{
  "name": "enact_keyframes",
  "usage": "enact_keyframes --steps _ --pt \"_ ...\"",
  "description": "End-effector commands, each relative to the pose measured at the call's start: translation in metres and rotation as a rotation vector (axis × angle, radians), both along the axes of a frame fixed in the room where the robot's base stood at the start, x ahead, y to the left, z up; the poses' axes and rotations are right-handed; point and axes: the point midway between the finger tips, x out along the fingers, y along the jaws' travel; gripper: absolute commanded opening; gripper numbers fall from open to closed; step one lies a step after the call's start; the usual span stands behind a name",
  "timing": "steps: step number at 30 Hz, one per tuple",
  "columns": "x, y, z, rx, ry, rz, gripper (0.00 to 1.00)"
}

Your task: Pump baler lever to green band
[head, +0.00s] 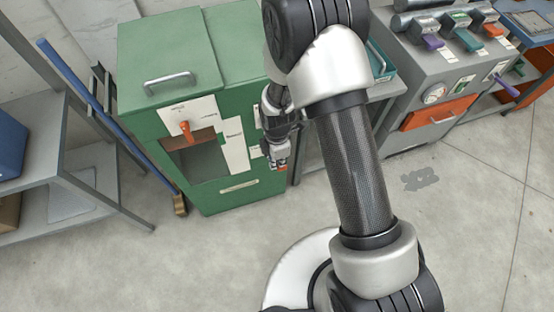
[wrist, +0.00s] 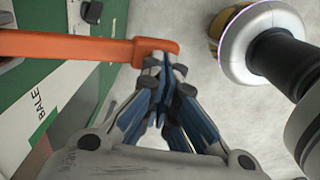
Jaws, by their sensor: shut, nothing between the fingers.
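The green baler cabinet (head: 175,75) stands at left centre in the head view. Its orange lever (wrist: 80,46) shows in the wrist view, running from the left edge to a blunt end near the middle. My gripper (wrist: 165,68) is shut and empty, with its fingertips at the lever's end; I cannot tell whether they touch it. In the head view my gripper (head: 277,155) is by the cabinet's right front, with a bit of orange beside it. A white panel marked BALE (wrist: 42,105) has a small green patch (wrist: 40,154) near it. Any gauge pointer is not visible.
A grey shelf (head: 75,165) and a blue-handled broom (head: 90,100) stand left of the cabinet. A grey machine with coloured levers (head: 430,75) and an orange drawer (head: 440,112) stands at right. The floor in front is clear.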

Motion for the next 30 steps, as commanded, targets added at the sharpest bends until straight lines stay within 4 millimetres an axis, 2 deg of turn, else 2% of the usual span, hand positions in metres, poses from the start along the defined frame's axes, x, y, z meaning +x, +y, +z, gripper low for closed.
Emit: enact_keyframes --steps 3,9,30 --pt "-0.001 0.0 -0.013 -0.001 0.004 0.0 0.0" --pt "0.001 0.0 -0.022 -0.001 0.004 0.0 0.0" --pt "0.001 0.001 -0.023 -0.002 0.006 0.0 0.0"
